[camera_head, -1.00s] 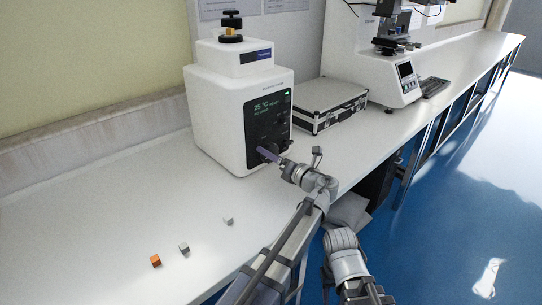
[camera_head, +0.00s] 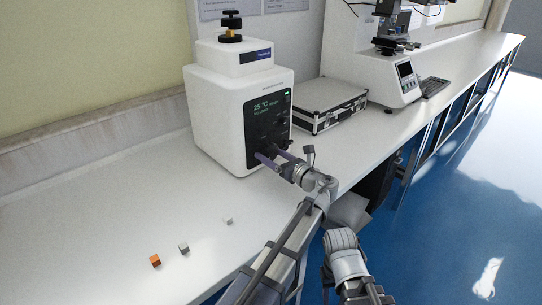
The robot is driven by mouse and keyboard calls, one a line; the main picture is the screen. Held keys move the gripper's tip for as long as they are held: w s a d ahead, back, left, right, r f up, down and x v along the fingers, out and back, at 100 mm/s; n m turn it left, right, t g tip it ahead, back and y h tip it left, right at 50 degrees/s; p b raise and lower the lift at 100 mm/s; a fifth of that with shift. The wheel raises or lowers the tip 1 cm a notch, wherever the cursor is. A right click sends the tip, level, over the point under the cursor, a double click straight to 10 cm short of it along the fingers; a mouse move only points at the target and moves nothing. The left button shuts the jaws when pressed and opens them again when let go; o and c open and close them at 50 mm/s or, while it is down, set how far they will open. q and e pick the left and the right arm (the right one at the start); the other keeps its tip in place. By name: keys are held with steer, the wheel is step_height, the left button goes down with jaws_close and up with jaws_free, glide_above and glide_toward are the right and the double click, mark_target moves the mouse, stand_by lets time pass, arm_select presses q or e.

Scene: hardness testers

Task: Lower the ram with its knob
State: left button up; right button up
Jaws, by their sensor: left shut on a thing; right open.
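The white tester (camera_head: 216,118) stands on the bench with a dark front panel (camera_head: 262,122) and a lit screen. A black knob (camera_head: 231,20) with a brass-coloured collar sits on its top. My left gripper (camera_head: 268,157) is at the lower part of the front panel, its two purple fingers pointing at the panel. It is shut on a knob there, which is mostly hidden by the fingers. The ram cannot be made out clearly. Part of my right arm shows at the bottom, with its fingers out of view.
An orange block (camera_head: 155,260), a grey block (camera_head: 184,248) and a small pale block (camera_head: 229,221) lie on the bench (camera_head: 90,235). A silver case (camera_head: 330,103) is right of the tester, and another instrument (camera_head: 385,75) stands beyond. The left bench is largely clear.

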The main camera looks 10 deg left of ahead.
arm_select(q)
steer(key=shift+n, duration=0.3)
steer(key=o, duration=1.2)
steer(key=shift+c, duration=0.2)
steer(key=shift+d, duration=0.1)
